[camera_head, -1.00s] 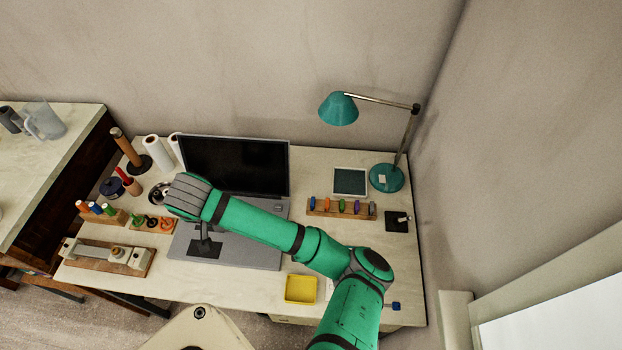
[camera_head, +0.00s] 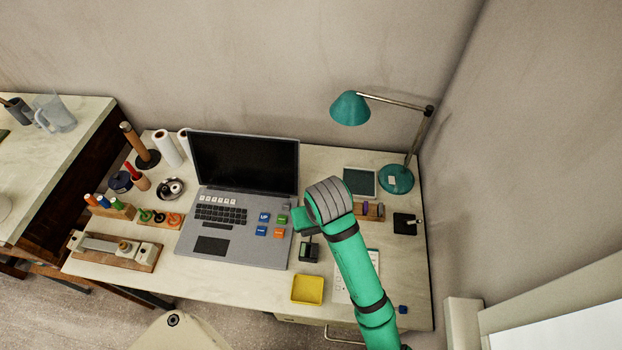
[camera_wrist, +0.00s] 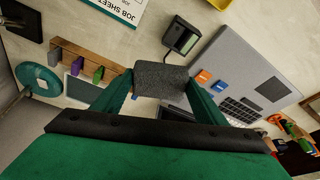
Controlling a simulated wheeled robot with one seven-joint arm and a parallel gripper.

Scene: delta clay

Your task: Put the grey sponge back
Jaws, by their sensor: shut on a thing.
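The grey sponge (camera_wrist: 160,78) is a dark, speckled block. My gripper (camera_wrist: 160,86) is shut on it, with one green finger at each side, in the wrist view. The sponge is held above the desk, near the right side of the laptop. In the head view my wrist and forearm hide most of the gripper, and I cannot make out the sponge there. A shallow yellow tray (camera_head: 307,290) lies on the desk near its front edge; it looks empty. Its edge also shows at the top of the wrist view (camera_wrist: 219,3).
An open laptop (camera_head: 232,228) fills the middle of the desk. A small black device (camera_head: 309,251) stands right of it. A wooden rack (camera_wrist: 88,62) with coloured pieces, a framed pad (camera_head: 359,181) and a teal lamp (camera_head: 396,179) are at the right. A job sheet (camera_wrist: 119,8) lies near.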

